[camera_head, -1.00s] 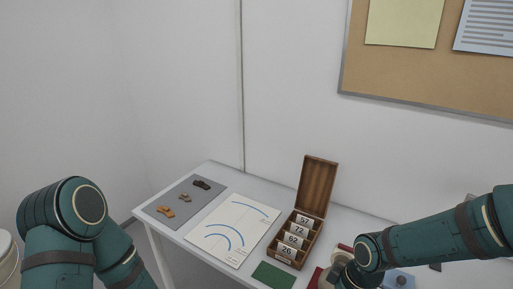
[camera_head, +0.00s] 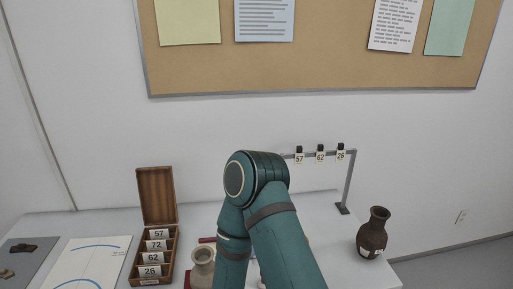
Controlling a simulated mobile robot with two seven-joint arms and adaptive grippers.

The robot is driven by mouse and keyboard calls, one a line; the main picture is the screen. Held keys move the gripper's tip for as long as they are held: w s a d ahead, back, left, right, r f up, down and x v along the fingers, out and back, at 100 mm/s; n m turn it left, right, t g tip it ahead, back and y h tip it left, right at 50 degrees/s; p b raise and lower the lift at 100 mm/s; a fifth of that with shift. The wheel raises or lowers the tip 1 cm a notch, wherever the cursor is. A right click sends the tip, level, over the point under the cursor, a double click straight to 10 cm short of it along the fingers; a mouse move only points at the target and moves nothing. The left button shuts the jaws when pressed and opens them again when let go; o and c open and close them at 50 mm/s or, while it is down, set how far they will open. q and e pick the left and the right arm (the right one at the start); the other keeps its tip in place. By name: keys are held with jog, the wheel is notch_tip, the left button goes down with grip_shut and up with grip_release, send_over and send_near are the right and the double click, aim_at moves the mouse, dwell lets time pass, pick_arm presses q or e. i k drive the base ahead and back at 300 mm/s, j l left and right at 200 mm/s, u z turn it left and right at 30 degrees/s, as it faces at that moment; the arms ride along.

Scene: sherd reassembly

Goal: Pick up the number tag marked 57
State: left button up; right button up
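The number 57 shows in two places. A small tag marked 57 (camera_head: 299,158) hangs from the rail of a metal stand (camera_head: 348,182), beside tags marked 62 (camera_head: 320,157) and 26 (camera_head: 340,155). A white card marked 57 (camera_head: 158,233) stands in the rear compartment of an open wooden box (camera_head: 155,195), behind cards marked 72 (camera_head: 156,245), 62 (camera_head: 151,257) and 26 (camera_head: 150,271). One of my arms rises in the lower middle and bends there, covering the left part of the stand. Neither gripper shows.
A dark brown jug (camera_head: 373,232) with a pale label stands at the right of the white table (camera_head: 335,245). A tan vase (camera_head: 202,268) stands between the box and my arm. A sheet with blue curves (camera_head: 95,260) and dark sherds (camera_head: 22,247) lie left.

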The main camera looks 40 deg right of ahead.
aim_at(299, 158)
jog(key=z, duration=1.65)
